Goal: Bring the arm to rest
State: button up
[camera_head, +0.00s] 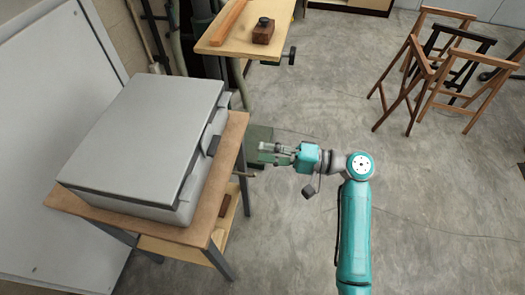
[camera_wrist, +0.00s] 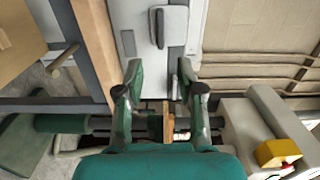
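My teal arm reaches up from the bottom of the head view and bends left at the elbow. My gripper (camera_head: 266,151) points left, in open air just right of the wooden stand that bears a grey box. In the wrist view my gripper (camera_wrist: 159,72) has its two dark green fingers spread apart. Nothing is held between them. The grey box (camera_head: 150,135) has its lid down. Its front with a latch (camera_wrist: 169,27) faces my gripper, beyond the fingertips and apart from them.
The stand's wooden top (camera_head: 222,185) has its right edge near my gripper. A wooden workbench (camera_head: 240,30) with a small brown block (camera_head: 263,31) stands behind. Several wooden trestles (camera_head: 440,70) stand at the upper right. The floor right of my arm is clear.

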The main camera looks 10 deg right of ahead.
jog(key=shift+f, duration=0.1)
dwell(0.3)
jog(key=s+d+f+m+t+h, duration=0.25)
jog(key=s+f+h, duration=0.35)
jog(key=s+f, duration=0.35)
jog(key=s+d+f+m+t+h, duration=0.2)
jog(key=s+d+f+t+h, duration=0.15)
jog(key=s+f+h, duration=0.55)
jog(key=s+d+r+n+t+h, duration=0.1)
jog(key=s+d+n, duration=0.25)
jog(key=s, duration=0.75)
jog(key=s+d+r+n+t+h, duration=0.1)
jog(key=s+r+n, duration=0.3)
jog(key=s+r, duration=0.5)
jog(key=shift+d+r+n+t, duration=0.3)
jog(key=shift+r+t, duration=0.2)
jog(key=shift+r, duration=0.45)
